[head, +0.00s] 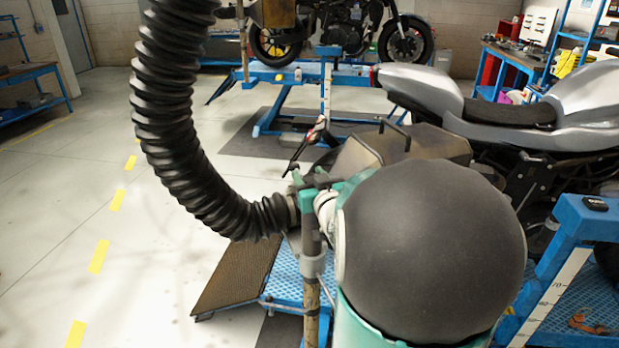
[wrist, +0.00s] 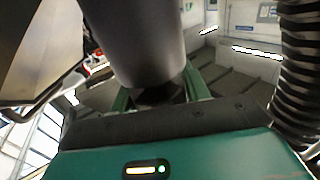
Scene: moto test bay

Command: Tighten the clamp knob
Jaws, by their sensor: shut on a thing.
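In the wrist view, my gripper (wrist: 157,97) has its two green fingers closed on either side of a small dark piece, which looks like the clamp knob (wrist: 160,94). It is mostly hidden by the fingers and palm. A wide grey cylinder (wrist: 135,40) stands directly beyond it. I cannot tell exactly how they join. In the head view, my gripper (head: 306,192) is small and partly hidden behind my arm's large dark round joint. It is beside the lower end of a black corrugated hose (head: 165,110). The knob cannot be made out there.
The hose also shows in the wrist view (wrist: 298,70). A silver motorcycle (head: 480,105) stands at right on a blue lift (head: 565,225). A rusty upright pole (head: 312,305) is close in front. Another motorcycle (head: 345,30) is at the back. The floor at left is clear.

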